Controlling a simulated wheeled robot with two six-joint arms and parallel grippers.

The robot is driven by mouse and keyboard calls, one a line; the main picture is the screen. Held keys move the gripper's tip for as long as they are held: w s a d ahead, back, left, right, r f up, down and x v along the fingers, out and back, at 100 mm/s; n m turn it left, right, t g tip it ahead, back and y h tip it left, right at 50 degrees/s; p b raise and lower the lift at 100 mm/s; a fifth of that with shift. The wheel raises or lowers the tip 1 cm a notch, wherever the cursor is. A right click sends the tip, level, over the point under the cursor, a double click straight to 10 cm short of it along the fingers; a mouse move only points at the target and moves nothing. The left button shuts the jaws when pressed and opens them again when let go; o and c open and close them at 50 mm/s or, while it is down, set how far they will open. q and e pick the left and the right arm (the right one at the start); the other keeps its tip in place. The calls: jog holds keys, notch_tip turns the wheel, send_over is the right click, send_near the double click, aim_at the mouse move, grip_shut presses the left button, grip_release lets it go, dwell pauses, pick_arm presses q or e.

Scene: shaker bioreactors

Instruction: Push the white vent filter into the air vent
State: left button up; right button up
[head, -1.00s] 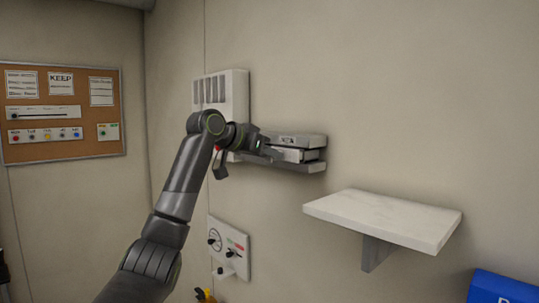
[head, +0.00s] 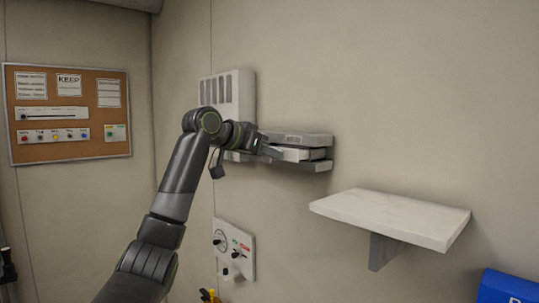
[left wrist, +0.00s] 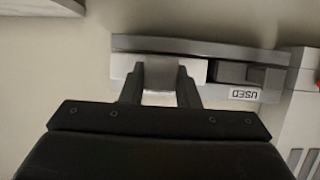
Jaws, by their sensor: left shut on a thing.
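A white block, which looks like the vent filter (head: 293,154), sits at the grey wall-mounted holder (head: 302,167). My left gripper (head: 266,150) reaches it from the left and is shut on it. In the left wrist view the white filter (left wrist: 122,67) lies along the holder's grey ledge (left wrist: 200,44), with my gripper (left wrist: 160,88) closed around its near part. A slotted light panel, perhaps the air vent (head: 240,97), is on the wall behind my wrist. It also shows at the right edge of the left wrist view (left wrist: 300,125). My right gripper is not seen.
A label reading USED (left wrist: 243,94) appears upside down beside the filter in the left wrist view. A pale shelf (head: 390,216) juts from the wall at lower right. A control panel (head: 234,248) is below my arm. A corkboard (head: 68,112) hangs at left.

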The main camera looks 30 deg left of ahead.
pick_arm(q)
jog(key=shift+s+a, duration=0.1)
jog(key=shift+s, duration=0.25)
jog(key=shift+s+a+b, duration=0.15)
jog(key=shift+s+b, duration=0.25)
jog(key=shift+s, duration=0.05)
jog(key=shift+s+a, duration=0.1)
jog(key=shift+s, duration=0.15)
jog(key=shift+s+a+b, duration=0.15)
jog(key=shift+s+b, duration=0.2)
jog(key=shift+s, duration=0.1)
jog(key=shift+s+a+f+b, duration=0.1)
jog(key=shift+s+a+b, duration=0.1)
jog(key=shift+s+b, duration=0.35)
jog(key=shift+s+a+b, duration=0.3)
jog(key=shift+s, duration=0.55)
